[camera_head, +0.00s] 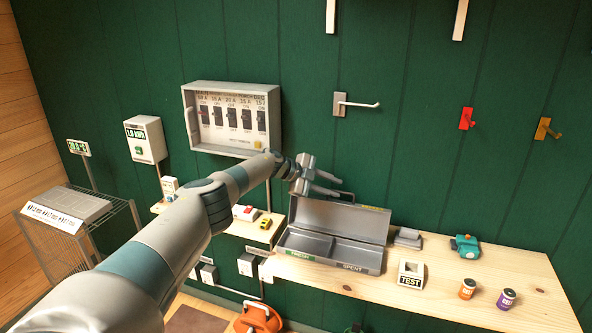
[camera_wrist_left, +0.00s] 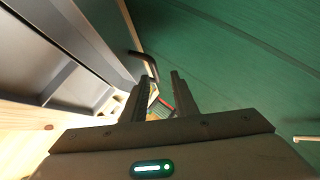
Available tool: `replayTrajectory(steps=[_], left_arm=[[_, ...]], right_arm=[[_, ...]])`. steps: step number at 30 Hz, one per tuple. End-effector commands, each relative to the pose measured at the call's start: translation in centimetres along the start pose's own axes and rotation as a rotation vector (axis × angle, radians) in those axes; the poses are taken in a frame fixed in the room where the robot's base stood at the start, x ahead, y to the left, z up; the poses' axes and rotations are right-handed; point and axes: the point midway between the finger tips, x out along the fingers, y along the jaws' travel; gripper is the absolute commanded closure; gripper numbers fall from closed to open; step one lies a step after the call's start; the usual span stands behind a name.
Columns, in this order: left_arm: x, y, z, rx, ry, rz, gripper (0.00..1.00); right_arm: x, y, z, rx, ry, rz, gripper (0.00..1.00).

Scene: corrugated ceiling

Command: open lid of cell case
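The cell case (camera_head: 331,249) is a grey metal box on the wooden shelf, with two compartments labelled along the front. Its lid (camera_head: 340,218) stands raised at the back, with a dark handle at the top edge. In the left wrist view the case (camera_wrist_left: 62,55) fills the upper left, and the handle (camera_wrist_left: 146,66) shows beside the fingers. My left gripper (camera_head: 328,184) is at the lid's upper left, behind and above the case. Its fingers (camera_wrist_left: 160,95) are apart with nothing between them. My right gripper is not in view.
The wooden shelf (camera_head: 440,290) carries a TEST block (camera_head: 411,274), a teal device (camera_head: 465,246), an orange cell (camera_head: 467,289) and a purple cell (camera_head: 506,299). A breaker panel (camera_head: 232,119) and a hook (camera_head: 356,104) are on the green wall behind.

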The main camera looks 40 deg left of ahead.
Motion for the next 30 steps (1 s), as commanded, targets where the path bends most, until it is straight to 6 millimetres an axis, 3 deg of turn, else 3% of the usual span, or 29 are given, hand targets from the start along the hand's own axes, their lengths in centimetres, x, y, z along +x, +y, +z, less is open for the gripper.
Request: replayTrajectory(steps=[3, 10, 24, 30], left_arm=[[-1.5, -0.2, -0.2, 0.0, 0.0, 0.0, 0.74], [-4.2, 0.0, 0.0, 0.001, -0.001, -0.001, 0.74], [-12.2, 0.0, 0.1, 0.001, -0.001, -0.006, 0.74], [-14.7, -0.2, -0.1, 0.0, 0.0, -0.007, 0.74]], right_arm=[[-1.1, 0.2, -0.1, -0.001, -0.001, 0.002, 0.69], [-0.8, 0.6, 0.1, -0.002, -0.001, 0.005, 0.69], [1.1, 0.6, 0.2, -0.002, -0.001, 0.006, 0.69], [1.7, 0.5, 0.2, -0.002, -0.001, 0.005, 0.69]])
